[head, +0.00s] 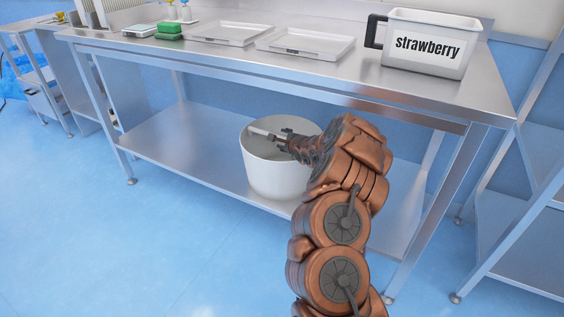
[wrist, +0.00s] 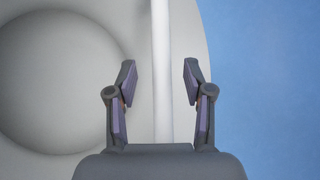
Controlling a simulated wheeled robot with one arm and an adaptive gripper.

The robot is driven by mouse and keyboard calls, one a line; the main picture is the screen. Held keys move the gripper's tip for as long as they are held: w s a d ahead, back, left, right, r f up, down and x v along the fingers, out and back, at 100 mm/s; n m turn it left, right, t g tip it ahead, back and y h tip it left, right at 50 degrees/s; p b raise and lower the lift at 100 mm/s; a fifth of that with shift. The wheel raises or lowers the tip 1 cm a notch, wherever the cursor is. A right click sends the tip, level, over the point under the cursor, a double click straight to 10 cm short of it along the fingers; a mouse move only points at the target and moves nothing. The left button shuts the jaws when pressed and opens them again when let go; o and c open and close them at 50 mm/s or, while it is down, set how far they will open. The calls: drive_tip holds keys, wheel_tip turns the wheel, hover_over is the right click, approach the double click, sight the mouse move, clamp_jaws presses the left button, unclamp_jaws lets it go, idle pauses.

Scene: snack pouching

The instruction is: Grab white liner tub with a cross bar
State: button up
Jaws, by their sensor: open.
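The white liner tub (head: 271,175) stands upright on the lower shelf of the steel table in the head view. Its pale cross bar (head: 264,134) spans the top of the tub. My gripper (head: 285,136) is at the bar, over the tub's opening. In the wrist view my gripper (wrist: 160,82) is open, with one finger on each side of the cross bar (wrist: 161,60) and a gap on both sides. The tub's inside (wrist: 60,85) shows at the left, with its rim to the right of the bar. My arm hides the tub's right side in the head view.
The steel table top (head: 240,62) lies above the tub. It bears two shallow trays (head: 230,34), a container marked strawberry (head: 427,43) and green sponges (head: 169,30). The lower shelf (head: 185,137) is clear left of the tub. A steel rack (head: 530,215) stands at the right.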

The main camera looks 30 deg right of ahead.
sight(282, 138)
drive_tip(key=shift+x, duration=1.1)
drive_tip(key=shift+w+d+f, duration=0.2)
drive_tip(key=shift+w+f, duration=0.05)
drive_tip(key=shift+w, duration=0.4)
drive_tip(key=shift+c, duration=0.3)
clamp_jaws()
